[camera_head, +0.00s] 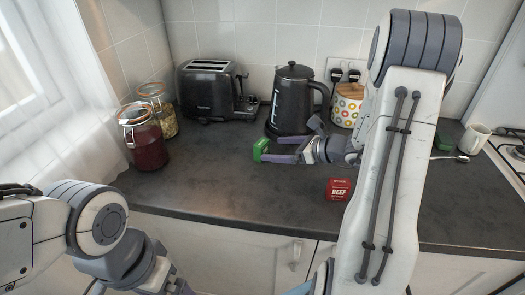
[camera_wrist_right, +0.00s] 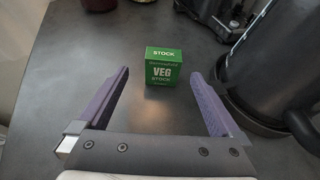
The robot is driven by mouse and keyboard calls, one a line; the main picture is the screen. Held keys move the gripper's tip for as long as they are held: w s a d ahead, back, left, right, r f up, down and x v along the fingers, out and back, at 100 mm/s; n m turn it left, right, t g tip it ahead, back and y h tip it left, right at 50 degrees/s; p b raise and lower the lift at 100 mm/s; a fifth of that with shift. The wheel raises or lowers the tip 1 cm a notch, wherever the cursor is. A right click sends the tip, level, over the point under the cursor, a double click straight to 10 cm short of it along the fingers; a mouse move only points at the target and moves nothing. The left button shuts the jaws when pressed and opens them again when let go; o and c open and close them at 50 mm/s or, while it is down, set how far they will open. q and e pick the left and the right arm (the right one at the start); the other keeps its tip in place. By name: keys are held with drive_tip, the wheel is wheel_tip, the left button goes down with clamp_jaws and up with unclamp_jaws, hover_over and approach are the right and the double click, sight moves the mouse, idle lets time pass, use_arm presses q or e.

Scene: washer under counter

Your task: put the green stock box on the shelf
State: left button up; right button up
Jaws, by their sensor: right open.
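The green stock box (camera_head: 260,149), labelled "VEG STOCK" in the right wrist view (camera_wrist_right: 162,68), stands on the dark countertop left of the kettle. My right gripper (camera_head: 272,150) is open and low over the counter. In the wrist view its two purple fingers point toward the box, which sits around and just beyond the line of the fingertips with a gap on each side. My left arm enters at the lower left, and its fingers are outside the picture. I see no shelf in either view.
A black kettle (camera_head: 293,100) stands close behind my right gripper. A red beef box (camera_head: 339,189) sits near the front edge. A toaster (camera_head: 210,90), two jars (camera_head: 143,138), a dotted canister (camera_head: 347,105) and a white mug (camera_head: 474,138) line the counter. The left-front counter is clear.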

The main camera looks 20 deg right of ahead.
sight(266, 148)
drive_tip(key=shift+p+x, duration=0.45)
drive_tip(key=shift+x, duration=2.75)
drive_tip(key=shift+w+d+r, duration=0.1)
drive_tip(key=shift+d, duration=0.15)
clamp_jaws()
